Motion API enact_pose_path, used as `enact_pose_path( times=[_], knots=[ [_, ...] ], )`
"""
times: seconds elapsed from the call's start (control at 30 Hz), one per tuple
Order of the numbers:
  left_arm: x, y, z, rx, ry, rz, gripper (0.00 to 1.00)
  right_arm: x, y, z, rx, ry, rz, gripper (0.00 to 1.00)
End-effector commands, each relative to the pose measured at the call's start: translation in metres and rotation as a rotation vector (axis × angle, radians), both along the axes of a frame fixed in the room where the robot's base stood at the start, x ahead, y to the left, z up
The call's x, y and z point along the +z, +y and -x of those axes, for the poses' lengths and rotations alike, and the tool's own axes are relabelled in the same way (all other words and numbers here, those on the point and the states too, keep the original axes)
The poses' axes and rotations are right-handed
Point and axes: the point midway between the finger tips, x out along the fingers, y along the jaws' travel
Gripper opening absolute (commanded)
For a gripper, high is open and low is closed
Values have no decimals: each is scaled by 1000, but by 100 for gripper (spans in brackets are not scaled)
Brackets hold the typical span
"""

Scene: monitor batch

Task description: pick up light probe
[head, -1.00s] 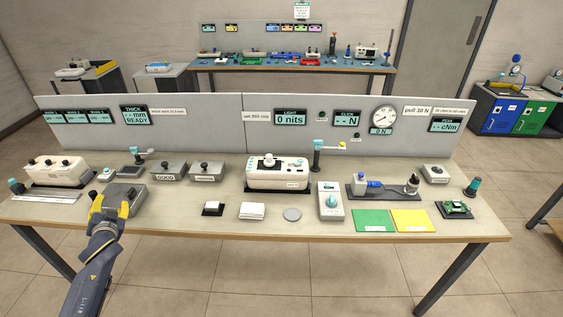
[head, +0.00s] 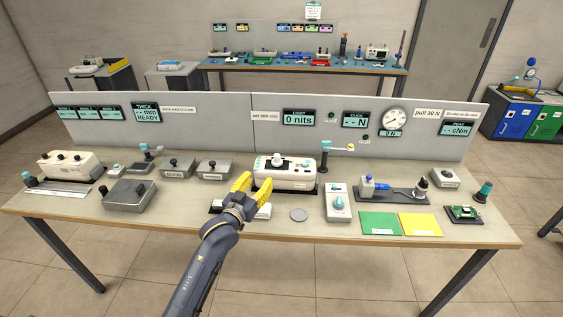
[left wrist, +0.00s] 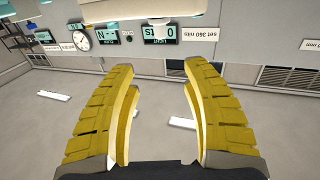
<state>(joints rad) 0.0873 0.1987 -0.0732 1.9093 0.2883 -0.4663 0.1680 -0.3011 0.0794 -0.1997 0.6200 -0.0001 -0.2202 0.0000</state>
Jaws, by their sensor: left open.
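My left gripper (head: 256,185) is open and empty, with yellow fingers. In the head view it is over the near middle-left of the bench, in front of the white console (head: 285,180). Its two fingers also show wide apart in the left wrist view (left wrist: 158,85), with nothing between them. A teal-topped post (head: 323,155) with a yellow-tipped side arm stands right of the console, below the light display (head: 299,118) reading 0 nits. Which thing is the light probe I cannot tell for sure. My right gripper is not in view.
A white pad is partly hidden by the gripper. A round grey disc (head: 299,214), a white box with a teal dial (head: 338,203) and green (head: 380,224) and yellow (head: 422,225) mats lie to the right. A grey box (head: 130,195) stands left. A grey panel (head: 220,110) closes the back.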

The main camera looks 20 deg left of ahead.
Motion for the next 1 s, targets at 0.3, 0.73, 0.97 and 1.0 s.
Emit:
enact_pose_path(
  times=[0.3,0.73,0.97,1.0],
  knots=[
    [1,-7,-58,1,0,0,48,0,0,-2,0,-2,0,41],
    [0,-12,-106,1,1,-2,48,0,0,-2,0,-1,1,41],
    [-1,-13,-117,1,1,-1,48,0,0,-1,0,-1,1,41],
    [0,-14,-122,2,0,-1,48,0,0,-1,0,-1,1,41]
  ],
)
